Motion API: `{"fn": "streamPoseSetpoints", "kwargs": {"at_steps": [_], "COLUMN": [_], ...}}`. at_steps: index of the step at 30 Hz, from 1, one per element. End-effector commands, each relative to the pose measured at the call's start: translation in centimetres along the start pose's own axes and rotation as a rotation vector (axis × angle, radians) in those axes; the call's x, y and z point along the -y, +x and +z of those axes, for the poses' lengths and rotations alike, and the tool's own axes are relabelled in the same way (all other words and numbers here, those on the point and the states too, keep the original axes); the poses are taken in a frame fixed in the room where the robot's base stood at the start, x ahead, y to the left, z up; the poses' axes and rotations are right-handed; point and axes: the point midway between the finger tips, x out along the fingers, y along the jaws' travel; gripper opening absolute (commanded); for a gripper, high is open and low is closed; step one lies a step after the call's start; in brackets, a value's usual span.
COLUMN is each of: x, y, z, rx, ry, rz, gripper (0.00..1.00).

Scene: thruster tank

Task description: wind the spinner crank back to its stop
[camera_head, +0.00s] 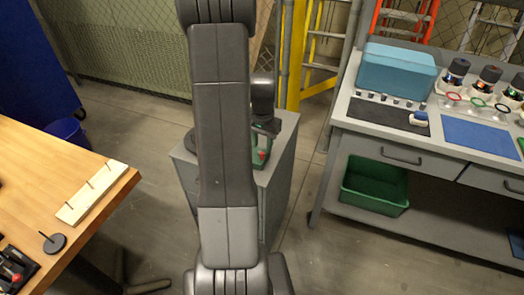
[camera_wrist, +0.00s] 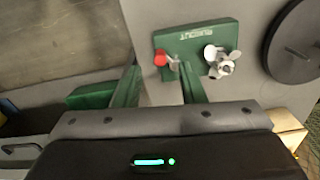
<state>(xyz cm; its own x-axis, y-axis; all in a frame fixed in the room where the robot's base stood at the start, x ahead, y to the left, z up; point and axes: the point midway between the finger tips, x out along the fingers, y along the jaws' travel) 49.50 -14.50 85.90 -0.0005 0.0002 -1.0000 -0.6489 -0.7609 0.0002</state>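The spinner device (camera_wrist: 197,42) is a green plate on a grey top in the wrist view, with lettering on its upper edge. Its crank has a red knob (camera_wrist: 160,58) at the plate's left end and a short metal part beside it. A silver bladed spinner (camera_wrist: 220,62) sits at the right end. My gripper (camera_wrist: 157,68) is open, its two green fingers spread to either side of the knob in the picture. I cannot tell whether they touch it. In the head view the device (camera_head: 262,155) is partly hidden behind my arm, with my gripper (camera_head: 264,130) above it.
A dark round disc (camera_wrist: 298,42) lies right of the device on the grey cabinet (camera_head: 282,185). A wooden table (camera_head: 95,155) with a pegged board (camera_head: 92,193) stands left. A grey workbench (camera_head: 440,145) stands right, with a green bin (camera_head: 374,186) below.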

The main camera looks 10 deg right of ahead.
Motion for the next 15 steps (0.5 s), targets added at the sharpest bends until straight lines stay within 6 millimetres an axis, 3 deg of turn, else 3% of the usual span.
{"fn": "streamPoseSetpoints", "kwargs": {"at_steps": [6,15], "x": [0.0,0.0], "y": [3.1,4.0], "z": [0.0,0.0], "rx": [0.001,-0.001], "ry": [0.000,0.000], "rz": [0.001,0.000], "gripper": [0.36,0.36]}}
